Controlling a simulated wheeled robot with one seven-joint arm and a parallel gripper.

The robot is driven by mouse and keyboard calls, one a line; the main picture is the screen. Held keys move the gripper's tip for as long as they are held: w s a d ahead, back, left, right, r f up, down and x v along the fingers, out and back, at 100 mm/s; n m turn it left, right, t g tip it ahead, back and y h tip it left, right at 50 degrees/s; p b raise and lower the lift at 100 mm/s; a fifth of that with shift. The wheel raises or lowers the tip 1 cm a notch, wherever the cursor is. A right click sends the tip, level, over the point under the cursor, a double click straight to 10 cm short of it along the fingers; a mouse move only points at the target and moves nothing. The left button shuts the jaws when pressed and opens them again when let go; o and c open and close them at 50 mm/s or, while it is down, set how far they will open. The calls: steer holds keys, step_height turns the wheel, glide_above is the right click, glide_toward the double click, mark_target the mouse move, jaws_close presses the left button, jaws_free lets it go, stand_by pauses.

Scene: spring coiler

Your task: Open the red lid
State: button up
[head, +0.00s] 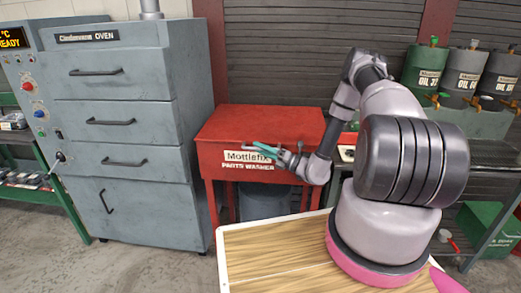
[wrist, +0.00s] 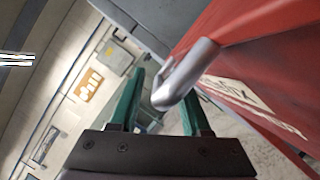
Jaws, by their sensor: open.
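The red lid (head: 265,122) is the top of the red parts washer and lies flat and closed. My gripper (head: 265,150) is at the washer's front, just below the lid's front edge. In the wrist view, my gripper (wrist: 160,92) has its two green fingers apart. A grey metal handle (wrist: 187,70) juts from the red surface and its rounded end overlaps the space between the fingers. It hides part of the right finger. I cannot tell whether a finger touches it.
A grey oven (head: 125,120) with several drawers stands to the left. A bin (head: 263,200) sits below the washer. Oil drums (head: 462,75) stand on a rack at the right. My arm reaches across from the right. A wooden top (head: 275,260) is in front.

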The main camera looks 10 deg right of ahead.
jaws_close()
stand_by(1.5)
